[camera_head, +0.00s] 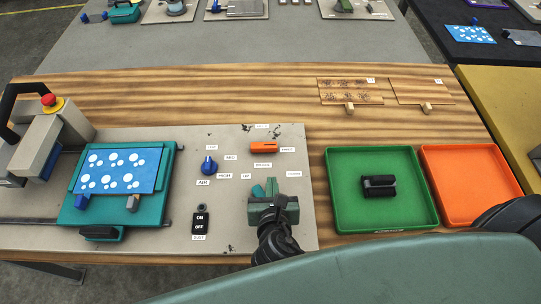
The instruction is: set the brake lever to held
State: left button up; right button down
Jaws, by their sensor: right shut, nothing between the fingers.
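An orange lever (264,147), which looks like the brake lever, is on the grey panel (225,143) near its upper right. It lies about level across the picture, with small labels around it, too small to read surely. One label sits just off its right end, another below it. My right gripper (271,187) is over the panel, nearer to me than the lever and apart from it. It is green, with its fingers shut and empty. It hides the panel part beneath it. My left gripper is not in view.
Left of the gripper are a blue knob (208,165) and a black ON/OFF switch (200,221). Further left is a teal press plate (163,192) with a blue dotted sheet (117,170). A green tray (342,190) with a black block (379,186) and an orange tray (465,185) stand right.

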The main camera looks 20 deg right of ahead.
jog(key=b, duration=0.6)
send_near(270, 150)
jog(key=f, duration=0.2)
jog(key=shift+s+a+f, duration=0.1)
jog(key=shift+s+f, duration=0.2)
jog(key=shift+f, duration=0.1)
jog(key=w+b, duration=0.1)
jog(key=w+d+b, duration=0.1)
jog(key=w, duration=0.1)
jog(key=w+f+b, duration=0.1)
jog(key=shift+w+d+b, duration=0.2)
jog(key=shift+w+b, duration=0.15)
jog(key=shift+w+d+r, duration=0.15)
jog(key=shift+w, duration=0.35)
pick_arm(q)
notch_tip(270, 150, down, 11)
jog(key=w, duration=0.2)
pick_arm(e)
jog(key=shift+w+r, duration=0.1)
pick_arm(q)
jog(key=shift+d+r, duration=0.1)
